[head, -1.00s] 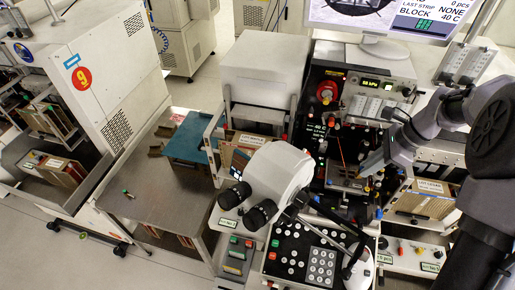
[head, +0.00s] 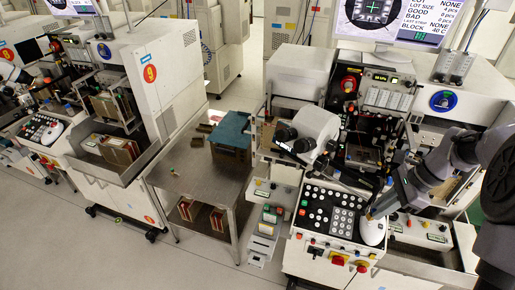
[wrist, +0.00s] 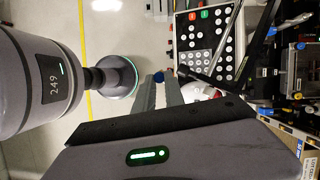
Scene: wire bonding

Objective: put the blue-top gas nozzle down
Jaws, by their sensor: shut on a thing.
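The blue-top gas nozzle (wrist: 158,77) shows in the wrist view as a small blue spot at the fingertips. My gripper (wrist: 158,84) is shut on it; the fingers hide most of its body. In the head view my gripper (head: 377,211) hangs over the right end of the bonder's front console, close to a white rounded hand control. The nozzle is too small to make out there. I see no clear contact between it and any surface.
The button console (head: 332,212) lies left of my gripper, with the microscope (head: 315,125) behind it. A grey side table (head: 195,175) at left carries a blue-topped block (head: 230,130) and has bare room in front. A monitor (head: 390,20) stands at the back.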

